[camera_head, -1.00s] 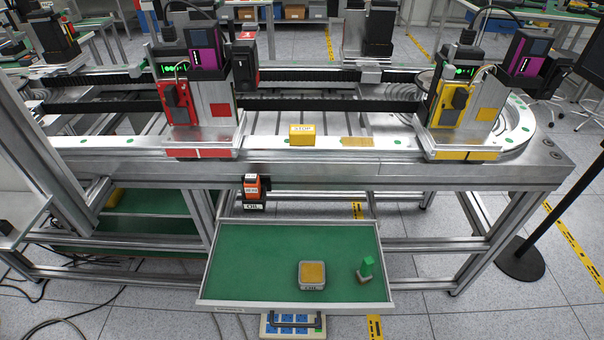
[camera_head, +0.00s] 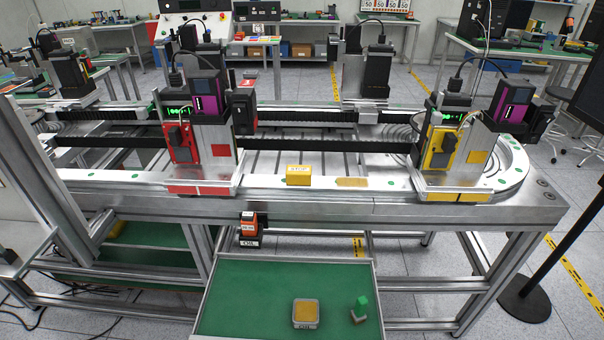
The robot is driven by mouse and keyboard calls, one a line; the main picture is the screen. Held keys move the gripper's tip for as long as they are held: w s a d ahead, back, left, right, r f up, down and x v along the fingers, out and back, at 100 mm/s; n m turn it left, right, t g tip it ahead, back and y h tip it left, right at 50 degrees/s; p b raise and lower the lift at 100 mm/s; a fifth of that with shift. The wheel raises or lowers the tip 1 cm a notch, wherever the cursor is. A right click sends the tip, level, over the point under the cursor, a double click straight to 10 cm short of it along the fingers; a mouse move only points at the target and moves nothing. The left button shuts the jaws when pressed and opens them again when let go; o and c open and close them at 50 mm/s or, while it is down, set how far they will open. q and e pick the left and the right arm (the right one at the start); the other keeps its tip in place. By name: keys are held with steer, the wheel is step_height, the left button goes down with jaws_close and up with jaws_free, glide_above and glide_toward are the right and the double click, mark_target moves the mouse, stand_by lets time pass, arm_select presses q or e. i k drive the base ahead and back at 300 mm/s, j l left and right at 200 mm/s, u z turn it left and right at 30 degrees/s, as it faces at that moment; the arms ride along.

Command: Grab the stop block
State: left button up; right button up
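The stop block is a small yellow block (camera_head: 298,175) with dark lettering on its front. It sits on the pale front rail of the profile frame (camera_head: 265,182), between a red-marked carriage (camera_head: 200,155) on the left and a yellow-marked carriage (camera_head: 452,160) on the right. A flat tan patch (camera_head: 352,182) lies on the rail just right of the block. Neither of my grippers shows in the head view.
A green-lined tray (camera_head: 250,295) juts out below the frame, holding a square yellow-topped box (camera_head: 306,312) and a small green piece (camera_head: 361,302). A black post (camera_head: 550,255) stands at right.

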mark_target(299, 175)
steer(key=i+l+u, duration=0.2)
steer(key=l+u, duration=0.2)
steer(key=l, duration=1.1)
steer(key=l+u, duration=0.35)
steer(key=l, duration=1.1)
